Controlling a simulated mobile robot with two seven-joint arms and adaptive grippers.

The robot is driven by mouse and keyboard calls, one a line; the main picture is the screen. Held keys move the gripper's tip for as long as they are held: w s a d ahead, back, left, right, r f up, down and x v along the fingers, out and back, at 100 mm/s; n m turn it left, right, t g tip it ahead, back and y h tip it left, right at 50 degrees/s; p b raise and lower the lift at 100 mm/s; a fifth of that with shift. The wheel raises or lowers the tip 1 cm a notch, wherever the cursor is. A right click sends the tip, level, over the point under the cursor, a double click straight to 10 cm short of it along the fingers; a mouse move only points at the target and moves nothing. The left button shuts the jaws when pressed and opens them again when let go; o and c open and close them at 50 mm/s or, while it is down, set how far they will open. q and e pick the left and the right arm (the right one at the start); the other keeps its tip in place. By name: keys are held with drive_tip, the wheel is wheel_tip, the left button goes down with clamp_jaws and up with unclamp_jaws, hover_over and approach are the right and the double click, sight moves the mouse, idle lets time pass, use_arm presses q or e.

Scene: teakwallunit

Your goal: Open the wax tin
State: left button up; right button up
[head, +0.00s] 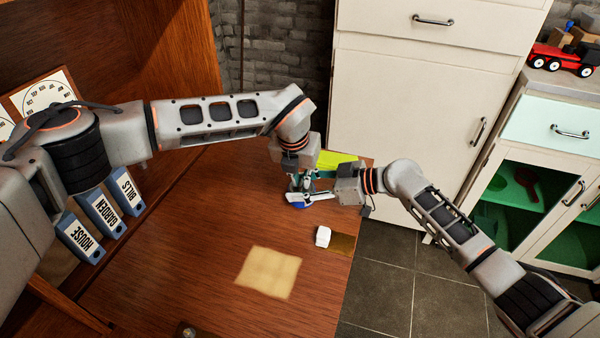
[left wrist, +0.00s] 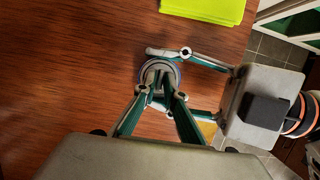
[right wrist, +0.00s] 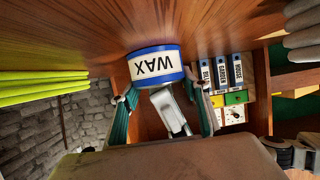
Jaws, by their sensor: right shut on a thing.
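The wax tin (right wrist: 154,66) is a round white tin with blue bands and the word WAX. It appears upside down in the right wrist view and stands on the wooden desk. In the head view only a bit of blue (head: 300,206) shows under the grippers. My right gripper (right wrist: 160,88) comes in from the side with its fingers shut around the tin. My left gripper (left wrist: 159,84) points down over the tin's top (left wrist: 150,70), its fingertips close together. Whether the tips touch the lid is hidden.
Yellow-green sheets (head: 335,160) lie behind the tin. A tan cloth (head: 268,272) and a small white block (head: 323,236) lie on the desk (head: 210,230) in front. Blue binders (head: 103,213) stand at left. The desk's right edge is near my right gripper.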

use_arm(q)
drive_tip(key=shift+f, duration=0.15)
clamp_jaws()
drive_tip(key=shift+r, duration=0.3)
use_arm(e)
drive_tip(key=shift+d+f, duration=0.1)
idle(0.5)
use_arm(q)
drive_tip(key=shift+r, duration=1)
use_arm(e)
drive_tip(key=shift+d+f, duration=0.1)
drive_tip(key=shift+f, duration=0.15)
